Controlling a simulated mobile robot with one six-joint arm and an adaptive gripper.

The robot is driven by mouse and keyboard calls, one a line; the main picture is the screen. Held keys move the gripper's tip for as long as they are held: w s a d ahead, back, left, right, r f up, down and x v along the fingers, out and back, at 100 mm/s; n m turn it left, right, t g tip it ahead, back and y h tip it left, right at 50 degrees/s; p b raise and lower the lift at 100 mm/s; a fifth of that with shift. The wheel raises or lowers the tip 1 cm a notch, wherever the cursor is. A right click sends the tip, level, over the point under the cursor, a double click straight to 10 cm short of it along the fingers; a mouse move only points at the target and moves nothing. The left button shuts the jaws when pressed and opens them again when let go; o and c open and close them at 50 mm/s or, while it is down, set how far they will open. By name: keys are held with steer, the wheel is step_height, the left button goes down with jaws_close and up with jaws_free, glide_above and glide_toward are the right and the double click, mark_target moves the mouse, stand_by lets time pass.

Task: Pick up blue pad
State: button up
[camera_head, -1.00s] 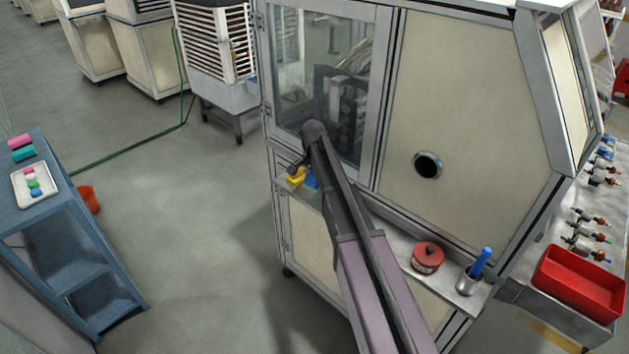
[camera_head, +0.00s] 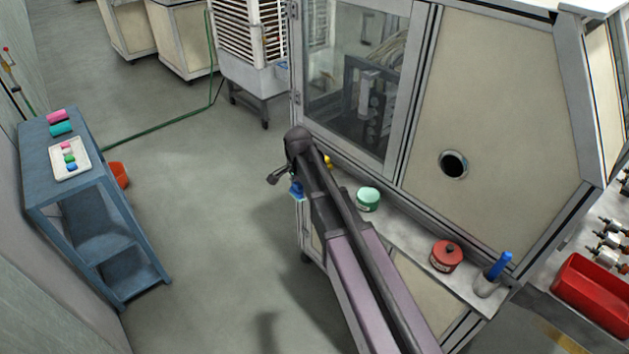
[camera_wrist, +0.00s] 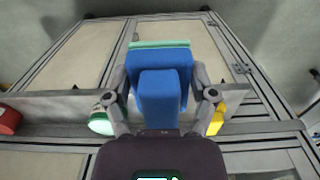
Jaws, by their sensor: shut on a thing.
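The blue pad (camera_wrist: 158,70) is a thick blue block with a teal strip along its far edge in the wrist view. My gripper (camera_wrist: 160,92) is shut on it, with one finger against each side. In the head view the blue pad (camera_head: 296,189) hangs below my gripper (camera_head: 292,180), left of the machine's ledge and over the floor. The arm hides part of the gripper there.
On the machine's ledge (camera_head: 405,232) stand a green tin (camera_head: 368,199), a red tin (camera_head: 446,256), a cup with a blue item (camera_head: 487,284) and a partly hidden yellow thing (camera_head: 328,162). A blue table (camera_head: 97,186) bears a white tray (camera_head: 84,168). Open floor lies between.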

mark_target(292, 187)
steer(key=shift+s+a, duration=0.9)
steer(key=shift+a, duration=0.3)
step_height(292, 187, down, 2)
steer(key=shift+f+b, duration=0.1)
steer(key=shift+b, duration=1)
stand_by(0.8)
step_height(292, 187, up, 5)
steer(key=p, duration=0.5)
steer(key=shift+d, duration=0.1)
stand_by(0.4)
